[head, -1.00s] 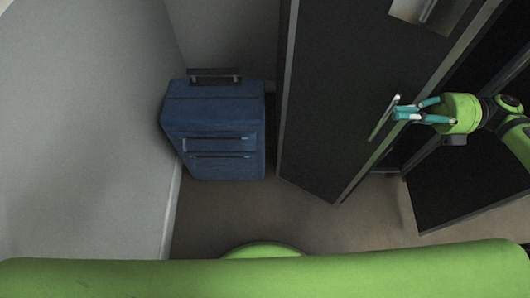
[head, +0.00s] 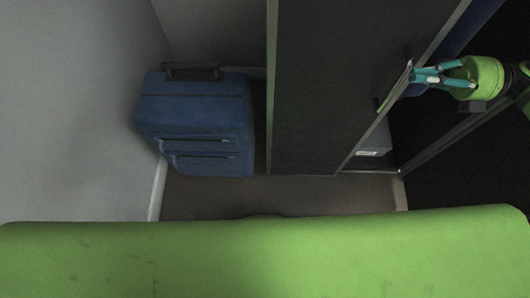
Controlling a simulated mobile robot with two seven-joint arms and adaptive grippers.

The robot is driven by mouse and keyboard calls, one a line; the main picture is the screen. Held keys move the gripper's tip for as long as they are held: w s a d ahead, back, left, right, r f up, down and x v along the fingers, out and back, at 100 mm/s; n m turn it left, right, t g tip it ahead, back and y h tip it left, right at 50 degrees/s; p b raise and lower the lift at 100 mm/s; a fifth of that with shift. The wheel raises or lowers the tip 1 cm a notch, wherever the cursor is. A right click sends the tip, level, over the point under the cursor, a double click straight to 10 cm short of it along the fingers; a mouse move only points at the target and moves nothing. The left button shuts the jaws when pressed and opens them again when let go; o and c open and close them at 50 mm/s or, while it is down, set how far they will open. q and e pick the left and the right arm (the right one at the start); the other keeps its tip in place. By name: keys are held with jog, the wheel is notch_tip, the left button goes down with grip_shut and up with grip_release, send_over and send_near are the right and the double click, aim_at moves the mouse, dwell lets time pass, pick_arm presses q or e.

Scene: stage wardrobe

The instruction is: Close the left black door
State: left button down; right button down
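The left black door (head: 325,85) is a tall dark panel with grey edges. It stands in the middle of the head view and is ajar, with a gap into the dark interior to its right. Its slim bar handle (head: 393,90) is on the right part of the panel. My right gripper (head: 414,75) reaches in from the right. Its teal fingertips are close together at the handle and look shut on it; the exact contact is small and partly hidden. My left gripper is not in view.
A blue suitcase (head: 196,124) stands left of the door, near the grey wall (head: 70,110). A grey box with a white label (head: 374,152) shows in the gap. Another dark panel (head: 465,160) fills the right side. Bare floor (head: 290,193) lies below the door.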

jog(key=shift+w, duration=0.15)
dwell(0.3)
jog(key=d, duration=0.7)
jog(key=shift+s+d, duration=0.2)
jog(key=shift+d, duration=0.05)
